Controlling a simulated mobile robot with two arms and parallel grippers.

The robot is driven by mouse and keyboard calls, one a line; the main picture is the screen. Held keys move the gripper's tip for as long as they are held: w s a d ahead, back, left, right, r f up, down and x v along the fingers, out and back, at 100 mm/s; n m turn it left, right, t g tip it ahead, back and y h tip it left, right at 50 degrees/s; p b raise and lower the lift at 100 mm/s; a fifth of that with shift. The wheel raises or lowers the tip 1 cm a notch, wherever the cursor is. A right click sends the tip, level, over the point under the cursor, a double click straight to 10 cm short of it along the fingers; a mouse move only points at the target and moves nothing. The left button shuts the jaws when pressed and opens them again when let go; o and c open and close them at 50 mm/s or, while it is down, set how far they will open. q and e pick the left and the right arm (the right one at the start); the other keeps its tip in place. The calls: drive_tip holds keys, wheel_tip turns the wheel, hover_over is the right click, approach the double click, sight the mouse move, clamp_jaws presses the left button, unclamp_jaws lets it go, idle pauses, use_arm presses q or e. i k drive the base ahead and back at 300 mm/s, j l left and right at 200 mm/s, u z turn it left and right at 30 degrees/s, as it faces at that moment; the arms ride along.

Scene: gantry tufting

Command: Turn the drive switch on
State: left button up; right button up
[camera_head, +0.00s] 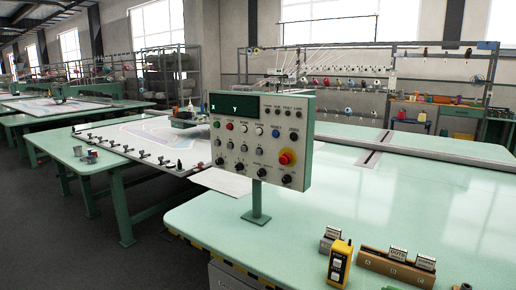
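A grey control panel (250,143) stands upright on a short green post (257,203) at the near left of the pale green table. It carries a dark display (237,104), several buttons and a red mushroom button (286,158) on a yellow base. A row of black rotary knobs runs along its lower part, from a left knob (220,161) to a right knob (287,179). The labels are too small to read, so I cannot tell which control is the drive switch or how it is set. Neither of my grippers is in view.
The pale green table (400,215) is mostly clear. A yellow handheld device (340,262) and a brown box (396,268) with labelled parts stand near its front edge. A frame (135,135) with pale fabric and clamps lies behind left. Thread racks (340,83) stand at the back.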

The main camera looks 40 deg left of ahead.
sight(286, 179)
drive_tip(key=i+j, duration=0.1)
drive_tip(key=j, duration=0.3)
drive_tip(key=i+j+u, duration=0.1)
drive_tip(key=j, duration=0.3)
drive_tip(key=i+j, duration=0.1)
drive_tip(key=j, duration=0.35)
drive_tip(key=u, duration=0.05)
